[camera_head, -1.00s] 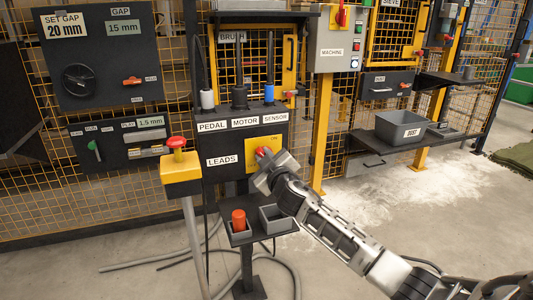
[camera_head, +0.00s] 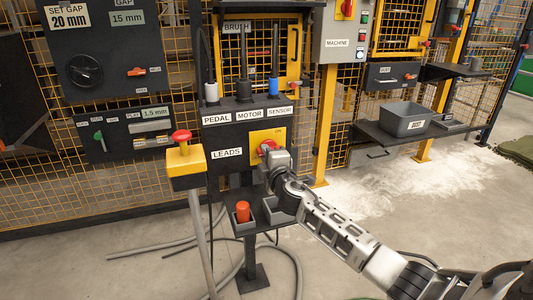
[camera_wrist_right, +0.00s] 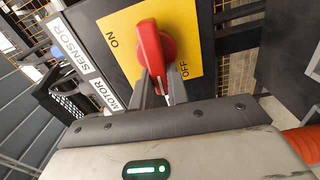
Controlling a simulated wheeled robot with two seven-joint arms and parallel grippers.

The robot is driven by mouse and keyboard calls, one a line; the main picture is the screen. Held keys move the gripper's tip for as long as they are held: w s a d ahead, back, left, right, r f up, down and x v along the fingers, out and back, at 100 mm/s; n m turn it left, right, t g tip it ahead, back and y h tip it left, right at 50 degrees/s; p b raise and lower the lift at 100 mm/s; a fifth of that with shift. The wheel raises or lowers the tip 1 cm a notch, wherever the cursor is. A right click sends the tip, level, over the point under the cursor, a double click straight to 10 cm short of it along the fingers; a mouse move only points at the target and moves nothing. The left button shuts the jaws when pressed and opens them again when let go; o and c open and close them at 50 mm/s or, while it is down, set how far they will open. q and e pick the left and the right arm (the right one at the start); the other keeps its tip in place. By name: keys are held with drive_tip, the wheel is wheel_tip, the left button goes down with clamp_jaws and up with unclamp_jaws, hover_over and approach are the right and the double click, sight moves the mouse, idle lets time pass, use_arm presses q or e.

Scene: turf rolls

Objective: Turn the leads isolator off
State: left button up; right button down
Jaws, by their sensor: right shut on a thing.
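The leads isolator is a red rotary handle on a yellow plate (camera_head: 257,137) beside the LEADS label (camera_head: 227,153) on a dark panel. In the right wrist view the red handle (camera_wrist_right: 152,45) lies across the yellow plate (camera_wrist_right: 190,28), with its white-marked tip close beside the word OFF and away from ON. My right gripper (camera_head: 268,150) is shut on the handle, its fingers (camera_wrist_right: 157,88) on both sides of the tip. The fingers partly hide the handle in the head view. My left gripper is not in view.
A red-topped button on a yellow box (camera_head: 184,165) stands left of the panel. Below are small trays, one holding an orange-red object (camera_head: 242,211). A grey DUST bin (camera_head: 404,119) is on a shelf at right. Hoses (camera_head: 165,240) lie on the floor.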

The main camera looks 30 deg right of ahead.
drive_tip(key=shift+f+n, duration=0.15)
drive_tip(key=shift+n, duration=0.35)
drive_tip(key=c, duration=1.4)
unclamp_jaws()
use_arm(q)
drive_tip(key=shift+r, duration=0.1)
use_arm(e)
drive_tip(key=shift+o, duration=0.2)
drive_tip(key=shift+s, duration=0.15)
